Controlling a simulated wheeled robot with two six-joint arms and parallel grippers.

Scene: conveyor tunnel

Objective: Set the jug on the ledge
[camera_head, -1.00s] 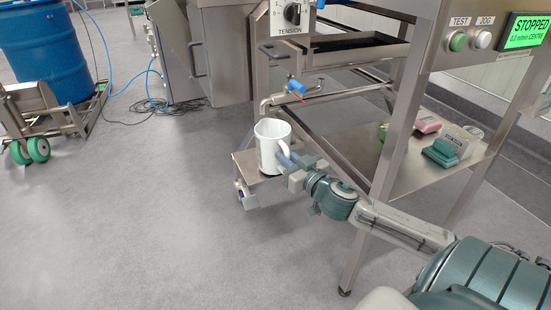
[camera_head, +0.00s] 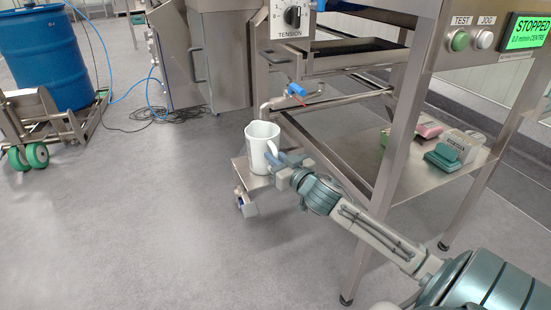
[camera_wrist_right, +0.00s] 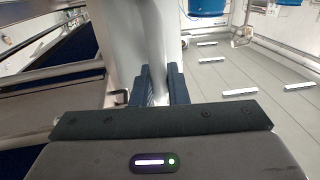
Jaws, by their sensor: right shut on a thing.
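The white jug (camera_head: 261,147) is upright at the small metal ledge (camera_head: 242,173) below the tap; I cannot tell whether its base touches the ledge or is just above it. My right gripper (camera_head: 279,162) is shut on the jug's handle, on the jug's right side. In the right wrist view the jug (camera_wrist_right: 122,40) fills the upper middle, and its handle (camera_wrist_right: 156,45) runs down between the fingers of the right gripper (camera_wrist_right: 157,84). My left gripper is not in view.
A tap with a blue lever (camera_head: 297,89) sticks out above and right of the ledge. A steel frame leg (camera_head: 385,190) stands right of the jug. A lower shelf (camera_head: 415,178) holds several small boxes. Open floor lies left of the ledge.

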